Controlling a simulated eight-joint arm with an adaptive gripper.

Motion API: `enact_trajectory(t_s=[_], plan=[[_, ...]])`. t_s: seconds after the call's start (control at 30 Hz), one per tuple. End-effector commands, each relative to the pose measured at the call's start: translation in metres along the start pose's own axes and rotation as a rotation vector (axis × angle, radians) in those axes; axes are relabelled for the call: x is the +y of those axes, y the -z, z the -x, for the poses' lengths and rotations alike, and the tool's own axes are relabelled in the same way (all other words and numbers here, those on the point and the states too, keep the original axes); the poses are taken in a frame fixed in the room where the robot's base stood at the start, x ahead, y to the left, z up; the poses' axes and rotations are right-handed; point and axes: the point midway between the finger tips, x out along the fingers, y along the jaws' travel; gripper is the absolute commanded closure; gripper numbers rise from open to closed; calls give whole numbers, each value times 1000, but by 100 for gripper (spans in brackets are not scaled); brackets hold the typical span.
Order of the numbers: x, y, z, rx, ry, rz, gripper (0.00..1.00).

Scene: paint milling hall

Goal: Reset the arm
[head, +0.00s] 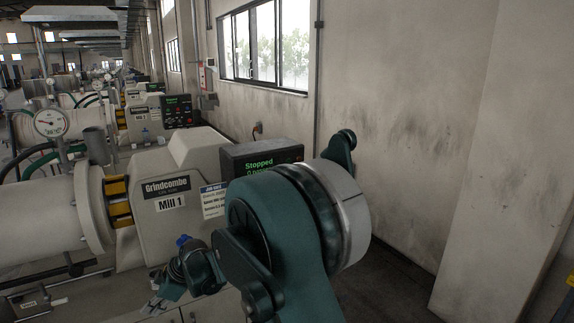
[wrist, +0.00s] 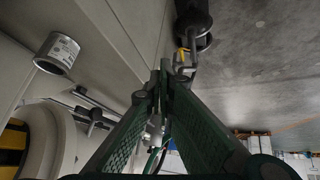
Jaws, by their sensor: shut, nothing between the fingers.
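My arm is bent in front of the machine labelled Grindcombe Mill 1 (head: 168,205). My gripper (head: 156,304) shows low in the head view, in front of the mill's lower body and partly hidden by my own wrist. In the wrist view my gripper's two green fingers (wrist: 160,78) come together at the tips. They are shut with nothing between them.
Mill 1's display (head: 262,157) reads "Stopped" and is partly hidden by my arm. A pressure gauge (head: 51,122) stands at left. A stained wall (head: 420,110) is at right. The wrist view shows a labelled metal cylinder (wrist: 57,54) and grey floor (wrist: 265,75).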

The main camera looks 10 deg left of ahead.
Motion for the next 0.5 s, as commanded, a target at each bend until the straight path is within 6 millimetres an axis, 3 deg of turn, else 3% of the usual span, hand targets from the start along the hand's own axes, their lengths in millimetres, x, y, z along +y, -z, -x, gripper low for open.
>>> enact_trajectory(t_s=[0.03,0.5], plan=[[3,-7,18,-8,-13,-25,100],[12,-63,160,-71,-135,-257,100]])
